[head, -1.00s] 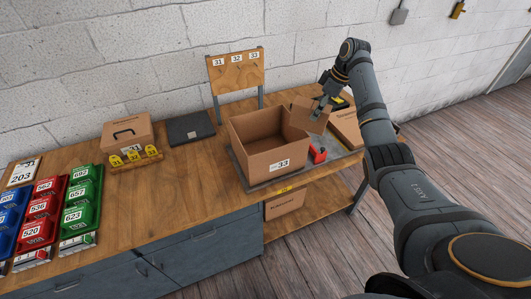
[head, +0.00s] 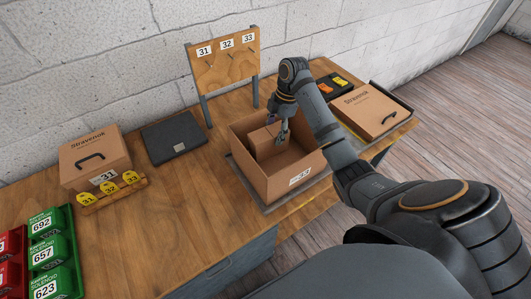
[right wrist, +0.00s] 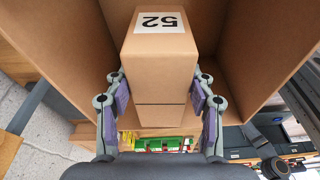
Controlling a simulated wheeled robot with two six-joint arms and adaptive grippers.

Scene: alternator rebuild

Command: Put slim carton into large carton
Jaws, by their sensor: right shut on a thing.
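The large carton (head: 282,188) is an open-topped brown box with a numbered white label, standing on a grey mat on the bench. The slim carton (head: 262,141) is plain brown and sits inside the large carton's walls, near its back left side. In the right wrist view the slim carton (right wrist: 160,65) carries a label with 52, upside down in the picture. My right gripper (head: 281,140) reaches down into the large carton. Its two fingers (right wrist: 160,103) are shut on the slim carton's sides. Whether the slim carton touches the floor is hidden. My left gripper is out of view.
A flat closed carton (head: 371,110) and a black tray with orange and yellow items (head: 334,85) lie to the right. A board with hooks (head: 226,65) stands behind. A handled carton (head: 95,158), dark flat case (head: 175,138) and bins (head: 47,255) are left.

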